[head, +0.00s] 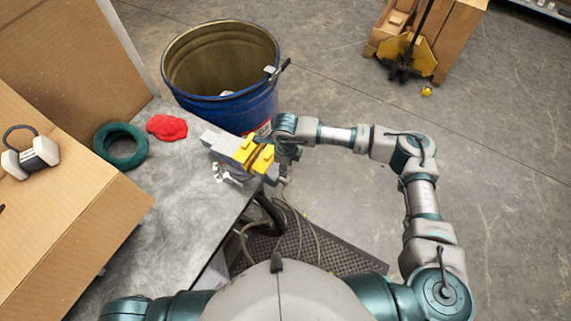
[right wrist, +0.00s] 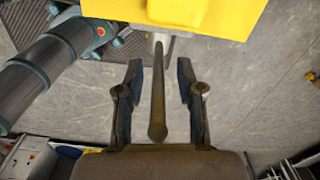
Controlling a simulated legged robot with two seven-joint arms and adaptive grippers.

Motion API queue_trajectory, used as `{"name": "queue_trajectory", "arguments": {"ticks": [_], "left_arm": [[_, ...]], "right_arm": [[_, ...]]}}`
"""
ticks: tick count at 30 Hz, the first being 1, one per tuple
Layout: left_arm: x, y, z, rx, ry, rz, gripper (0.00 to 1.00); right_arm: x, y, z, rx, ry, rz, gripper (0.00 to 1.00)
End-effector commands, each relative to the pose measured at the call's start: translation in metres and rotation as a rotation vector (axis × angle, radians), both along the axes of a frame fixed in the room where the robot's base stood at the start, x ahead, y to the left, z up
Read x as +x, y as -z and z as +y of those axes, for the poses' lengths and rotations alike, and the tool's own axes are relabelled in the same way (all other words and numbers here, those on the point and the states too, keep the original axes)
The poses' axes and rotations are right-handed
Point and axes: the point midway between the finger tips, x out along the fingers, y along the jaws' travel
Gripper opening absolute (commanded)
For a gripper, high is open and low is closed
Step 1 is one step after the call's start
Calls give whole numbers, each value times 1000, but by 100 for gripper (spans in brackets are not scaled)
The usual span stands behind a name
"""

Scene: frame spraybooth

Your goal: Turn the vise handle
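The vise, a grey body (head: 220,143) with yellow jaw parts (head: 262,158), sits at the right edge of the grey table. Its yellow part (right wrist: 200,15) fills the top of the right wrist view. The vise handle, a dark brown rod (right wrist: 158,105), runs from below the yellow part toward my wrist. My right gripper (right wrist: 159,78) is open, with one finger on each side of the rod and a visible gap on both sides. In the head view, my right gripper (head: 283,155) is beside the vise, and the handle is mostly hidden. My left gripper is not in view.
A blue barrel (head: 215,108) stands behind the vise. A red cloth (head: 166,127) and a green ring (head: 121,147) lie on the table (head: 180,200). Cardboard boxes (head: 60,230) are at left. Hoses (head: 290,225) hang below the vise.

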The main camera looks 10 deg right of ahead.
Motion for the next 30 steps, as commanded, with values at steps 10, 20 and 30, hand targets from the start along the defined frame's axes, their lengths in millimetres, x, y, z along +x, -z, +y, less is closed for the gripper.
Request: {"name": "queue_trajectory", "arguments": {"ticks": [10, 20, 30], "left_arm": [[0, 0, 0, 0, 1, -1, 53], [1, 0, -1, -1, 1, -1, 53], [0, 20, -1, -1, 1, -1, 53]], "right_arm": [[0, 1, 0, 0, 0, 0, 12], [1, 1, 0, 1, 1, 0, 0], [10, 4, -6, 62, 5, 79, 0]]}}
